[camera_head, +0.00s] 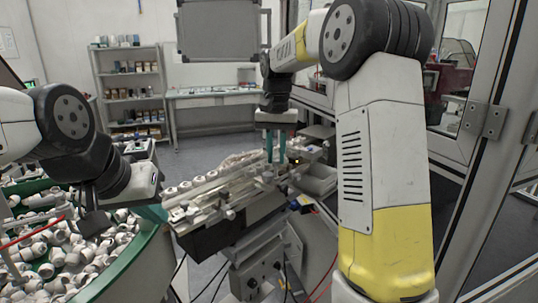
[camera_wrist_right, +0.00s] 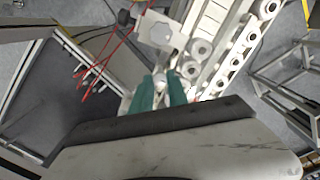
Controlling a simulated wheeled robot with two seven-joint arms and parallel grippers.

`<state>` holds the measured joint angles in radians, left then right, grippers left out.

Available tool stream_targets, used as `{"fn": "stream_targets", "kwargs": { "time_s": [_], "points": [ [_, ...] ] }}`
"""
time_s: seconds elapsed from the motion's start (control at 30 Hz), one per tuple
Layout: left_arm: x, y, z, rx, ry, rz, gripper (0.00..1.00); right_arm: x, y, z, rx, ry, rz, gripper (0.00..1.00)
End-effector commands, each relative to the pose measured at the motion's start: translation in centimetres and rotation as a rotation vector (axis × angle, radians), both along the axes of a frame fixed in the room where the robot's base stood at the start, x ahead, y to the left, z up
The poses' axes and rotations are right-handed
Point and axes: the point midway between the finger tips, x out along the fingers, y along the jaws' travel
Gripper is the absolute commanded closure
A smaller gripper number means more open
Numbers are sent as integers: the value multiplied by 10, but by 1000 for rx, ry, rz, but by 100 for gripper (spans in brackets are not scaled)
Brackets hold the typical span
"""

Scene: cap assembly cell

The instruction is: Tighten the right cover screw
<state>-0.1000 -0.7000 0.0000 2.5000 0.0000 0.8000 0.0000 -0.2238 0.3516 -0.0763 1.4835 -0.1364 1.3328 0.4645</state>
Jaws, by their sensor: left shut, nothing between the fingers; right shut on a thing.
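My right gripper (camera_head: 277,147) points straight down over the right part of the assembly fixture (camera_head: 215,193). Its teal fingers are shut on a small pale part, which I take to be the right cover screw (camera_wrist_right: 160,82), in the right wrist view. The fingers hide most of it, and I cannot tell how deep it sits. The fingertips are at a metal block on the fixture, beside a row of round white caps (camera_wrist_right: 201,47). My left gripper (camera_head: 151,212) is shut and empty near the rim of the parts bowl, away from the fixture.
A green-rimmed bowl (camera_head: 148,257) full of loose white parts stands at the lower left. Red wires (camera_wrist_right: 104,62) run near the fixture. Glazed cell doors (camera_head: 480,110) close off the right side. Shelves (camera_head: 131,88) and a bench stand at the back, with open floor before them.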

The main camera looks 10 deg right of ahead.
Motion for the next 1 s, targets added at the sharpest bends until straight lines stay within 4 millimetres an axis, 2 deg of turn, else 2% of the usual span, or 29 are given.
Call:
{"fn": "stream_targets", "kwargs": {
  "time_s": [0.57, 0.6, 0.7, 1.0],
  "points": [
    [0, 0, 0, 0, 0, 0, 100, 0, -2, -1, -3, 3, -40, 100],
    [0, 0, 0, 0, 0, 0, 100, 0, -2, -1, -3, 3, -40, 78],
    [0, 0, 0, 0, 0, 0, 100, 0, -1, -1, -2, 3, -39, 59],
    [0, 0, 0, 0, 0, 0, 100, 0, 1, -1, 0, 3, -35, 58]
  ]
}}
